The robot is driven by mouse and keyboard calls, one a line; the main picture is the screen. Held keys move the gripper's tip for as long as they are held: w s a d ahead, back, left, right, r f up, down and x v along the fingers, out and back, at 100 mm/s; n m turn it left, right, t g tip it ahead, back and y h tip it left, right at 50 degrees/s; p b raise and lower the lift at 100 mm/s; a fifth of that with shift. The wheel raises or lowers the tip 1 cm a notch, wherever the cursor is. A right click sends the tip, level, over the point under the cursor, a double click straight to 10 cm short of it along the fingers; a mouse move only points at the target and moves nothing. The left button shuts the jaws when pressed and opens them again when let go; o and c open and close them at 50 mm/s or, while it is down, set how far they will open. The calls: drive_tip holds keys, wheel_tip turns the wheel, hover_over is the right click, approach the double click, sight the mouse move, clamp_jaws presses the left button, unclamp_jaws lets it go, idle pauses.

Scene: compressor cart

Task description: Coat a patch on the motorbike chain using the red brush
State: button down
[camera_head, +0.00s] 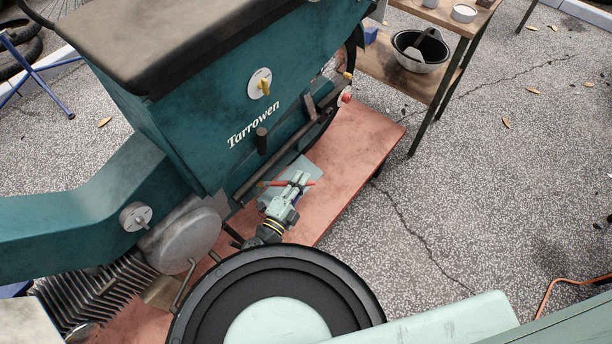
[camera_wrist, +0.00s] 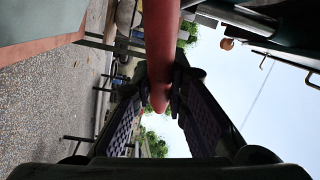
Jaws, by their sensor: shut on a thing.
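My gripper (camera_head: 299,183) is shut on the red brush, beside the lower side of the teal motorbike body (camera_head: 210,115). The brush's thin red handle (camera_head: 273,184) sticks out on both sides of the jaws in the head view. In the wrist view the red handle (camera_wrist: 161,45) runs from the top edge down between the two fingers (camera_wrist: 164,92). I cannot make out the brush's bristles. I cannot make out the chain in either view; the bodywork and my arm cover much of the bike's lower side.
A reddish board (camera_head: 352,150) lies under the bike, with a pale grey-green flat piece (camera_head: 306,168) behind my gripper. A dark lever (camera_head: 262,139) and a bar stick out close by. A wooden shelf unit (camera_head: 447,97) with a bowl (camera_head: 420,66) stands at upper right.

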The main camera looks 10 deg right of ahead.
drive_tip(key=s+d+f+b+x, duration=0.1)
drive_tip(key=x, duration=0.7)
drive_tip(key=s+d+b+x, duration=0.1)
drive_tip(key=b+x, duration=0.1)
drive_tip(key=x, duration=0.7)
drive_tip(key=shift+w+d+f, duration=0.3)
drive_tip(key=shift+d+f, duration=0.05)
drive_tip(key=shift+d, duration=0.05)
idle(1.1)
drive_tip(key=s+d, duration=0.3)
drive_tip(key=s, duration=0.1)
drive_tip(key=shift+s+d+b, duration=0.35)
drive_tip(key=shift+s, duration=0.05)
idle(0.4)
drive_tip(key=shift+s+d+b, duration=0.35)
drive_tip(key=shift+s+d, duration=0.6)
drive_tip(key=shift+s, duration=0.25)
idle(0.5)
